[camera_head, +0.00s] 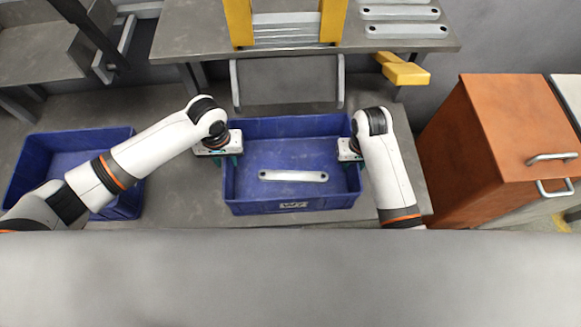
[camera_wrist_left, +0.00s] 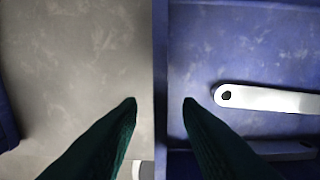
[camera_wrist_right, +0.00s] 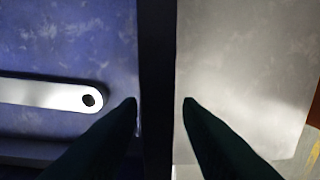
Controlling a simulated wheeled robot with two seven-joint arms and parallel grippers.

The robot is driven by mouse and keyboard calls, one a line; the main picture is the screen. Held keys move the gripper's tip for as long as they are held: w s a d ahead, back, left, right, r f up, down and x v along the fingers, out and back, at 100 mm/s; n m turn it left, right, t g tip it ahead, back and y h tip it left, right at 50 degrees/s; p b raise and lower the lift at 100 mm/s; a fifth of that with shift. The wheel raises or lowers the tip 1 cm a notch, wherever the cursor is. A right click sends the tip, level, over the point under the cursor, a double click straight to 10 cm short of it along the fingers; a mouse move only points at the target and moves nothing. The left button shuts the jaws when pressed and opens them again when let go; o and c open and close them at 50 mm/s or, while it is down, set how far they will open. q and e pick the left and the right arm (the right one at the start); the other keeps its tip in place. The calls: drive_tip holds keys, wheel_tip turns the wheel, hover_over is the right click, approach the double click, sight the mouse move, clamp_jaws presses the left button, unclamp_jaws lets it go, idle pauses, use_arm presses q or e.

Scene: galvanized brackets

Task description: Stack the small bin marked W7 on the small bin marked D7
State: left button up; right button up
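The blue bin marked W7 (camera_head: 290,207) stands in the middle of the grey bench, with a silver bracket (camera_head: 293,176) lying inside. Another blue bin (camera_head: 85,138) stands at the left, partly covered by my left arm; no marking on it is readable, so I cannot tell whether it is D7. My left gripper (camera_head: 228,160) is at the W7 bin's left wall; in the left wrist view its open fingers (camera_wrist_left: 160,102) straddle the wall (camera_wrist_left: 160,60). My right gripper (camera_head: 352,158) is at the right wall, its fingers (camera_wrist_right: 160,102) open and straddling the wall (camera_wrist_right: 157,50).
A raised shelf (camera_head: 190,35) behind carries a yellow-sided rack (camera_head: 285,30) and several brackets (camera_head: 405,30). A yellow object (camera_head: 404,72) projects below it. An orange cabinet (camera_head: 500,130) stands at the right. Bare bench lies between the two bins.

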use_arm(q)
drive_tip(key=shift+f, duration=0.9)
use_arm(e)
drive_tip(key=shift+f, duration=0.55)
use_arm(q)
clamp_jaws()
use_arm(e)
clamp_jaws()
use_arm(q)
drive_tip(key=shift+r, duration=0.1)
